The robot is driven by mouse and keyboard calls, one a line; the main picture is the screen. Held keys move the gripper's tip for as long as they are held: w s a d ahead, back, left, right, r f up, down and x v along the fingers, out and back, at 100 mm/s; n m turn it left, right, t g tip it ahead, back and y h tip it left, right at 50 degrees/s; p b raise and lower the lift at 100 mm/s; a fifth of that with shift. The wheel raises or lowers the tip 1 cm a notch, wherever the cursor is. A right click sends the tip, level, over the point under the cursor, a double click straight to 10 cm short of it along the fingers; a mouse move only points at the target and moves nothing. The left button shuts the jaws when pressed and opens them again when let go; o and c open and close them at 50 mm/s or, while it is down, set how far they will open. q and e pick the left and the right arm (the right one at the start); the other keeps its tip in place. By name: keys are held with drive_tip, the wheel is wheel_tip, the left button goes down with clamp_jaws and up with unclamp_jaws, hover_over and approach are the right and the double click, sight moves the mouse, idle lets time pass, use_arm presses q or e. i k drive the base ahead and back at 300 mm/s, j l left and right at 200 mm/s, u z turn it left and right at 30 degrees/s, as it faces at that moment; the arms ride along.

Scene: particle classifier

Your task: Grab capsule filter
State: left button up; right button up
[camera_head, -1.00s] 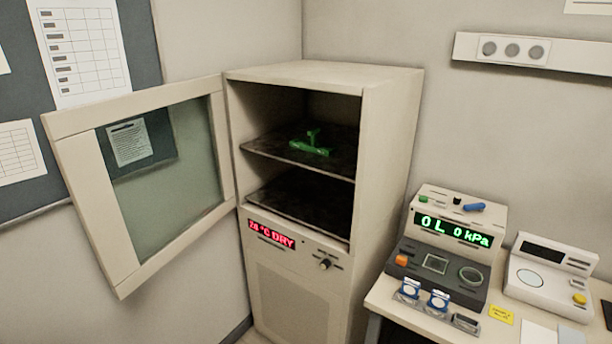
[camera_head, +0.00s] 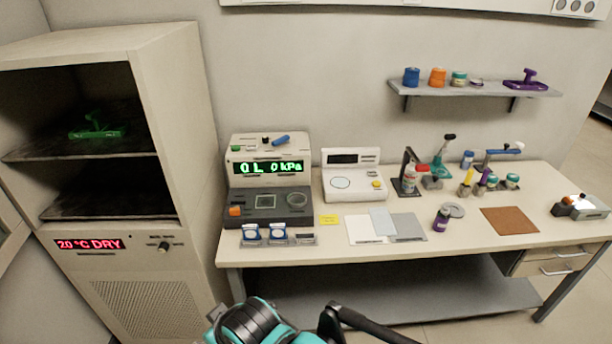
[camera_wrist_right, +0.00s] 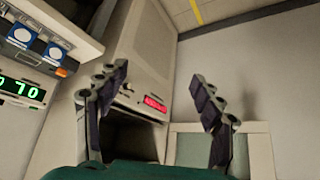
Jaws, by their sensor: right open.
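I cannot tell for sure which object is the capsule filter. Two small blue-and-white round-faced pieces, a left one (camera_head: 250,233) and a right one (camera_head: 278,232), stand on the bench in front of the pump unit (camera_head: 268,175). In the right wrist view they show at the upper left, as one piece (camera_wrist_right: 22,36) and another (camera_wrist_right: 55,52). My right gripper (camera_wrist_right: 160,85) is open and empty, its fingers wide apart, away from these pieces. In the head view only teal and black parts of my arm show at the bottom. My left gripper is not in view.
An open cabinet (camera_head: 185,130) with a green tool (camera_head: 97,128) on its upper shelf stands left. On the bench (camera_head: 400,262) are a white instrument (camera_head: 352,175), bottles, sheets and a brown mat (camera_head: 510,221). A wall shelf (camera_head: 470,90) holds coloured items.

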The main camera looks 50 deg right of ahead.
sight(441, 221)
drive_tip(key=z, duration=2.8)
drive_tip(key=i+z, duration=0.1)
drive_tip(key=i, duration=0.5)
drive_tip(key=i+j+z, duration=0.1)
drive_tip(key=i, duration=0.5)
drive_tip(key=i+j+z, duration=0.1)
drive_tip(key=i, duration=0.5)
